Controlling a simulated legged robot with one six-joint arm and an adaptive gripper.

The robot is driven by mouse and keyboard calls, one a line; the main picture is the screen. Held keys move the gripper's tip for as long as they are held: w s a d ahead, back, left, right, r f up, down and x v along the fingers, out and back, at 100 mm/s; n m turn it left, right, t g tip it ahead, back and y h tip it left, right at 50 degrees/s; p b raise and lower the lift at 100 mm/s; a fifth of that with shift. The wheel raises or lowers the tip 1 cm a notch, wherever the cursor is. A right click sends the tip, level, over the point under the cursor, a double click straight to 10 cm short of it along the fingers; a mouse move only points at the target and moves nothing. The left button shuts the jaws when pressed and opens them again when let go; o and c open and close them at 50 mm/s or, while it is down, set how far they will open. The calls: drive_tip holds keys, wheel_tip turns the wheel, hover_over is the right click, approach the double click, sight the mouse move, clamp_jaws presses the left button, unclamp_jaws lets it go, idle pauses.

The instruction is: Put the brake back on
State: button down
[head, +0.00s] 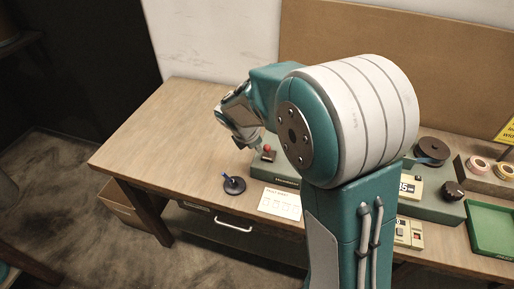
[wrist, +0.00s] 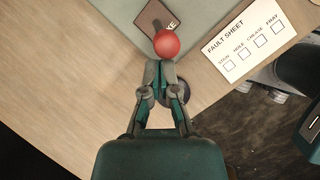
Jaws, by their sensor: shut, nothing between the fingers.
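The brake lever has a red ball knob (head: 267,148) and stands on a dark plate on the green machine base (head: 285,174). In the wrist view the red knob (wrist: 167,43) lies just beyond my fingertips, and the dark plate (wrist: 152,17) shows part of its label, ending in "KE". My gripper (wrist: 160,68) is shut and empty, its tips close to the near side of the knob. I cannot tell whether they touch it. In the head view my gripper (head: 254,146) is beside the knob, to its left. The lever's shaft is mostly hidden under the knob.
A fault sheet (head: 280,203) lies at the table's front edge. A dark round piece with a blue handle (head: 233,184) is left of it. The table's left is clear.

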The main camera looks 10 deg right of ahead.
drive_tip(key=shift+w+d+r+g+y, duration=0.2)
drive_tip(key=shift+w+g+y, duration=0.15)
drive_tip(key=shift+g, duration=0.15)
drive_tip(key=shift+w+d+r+g+y, duration=0.25)
drive_tip(key=shift+w+d+g+y, duration=0.15)
drive_tip(key=shift+w+g, duration=0.3)
drive_tip(key=w+g+y, duration=0.1)
drive_tip(key=d+g, duration=0.1)
drive_tip(key=shift+w+r+n+g+y, duration=0.15)
drive_tip(key=shift+w+n+g+y, duration=0.15)
drive_tip(key=shift+w+g+y, duration=0.1)
drive_tip(key=shift+w+d, duration=0.3)
drive_tip(key=shift+r, duration=0.1)
drive_tip(key=shift+a+r, duration=0.1)
drive_tip(key=shift+r, duration=0.6)
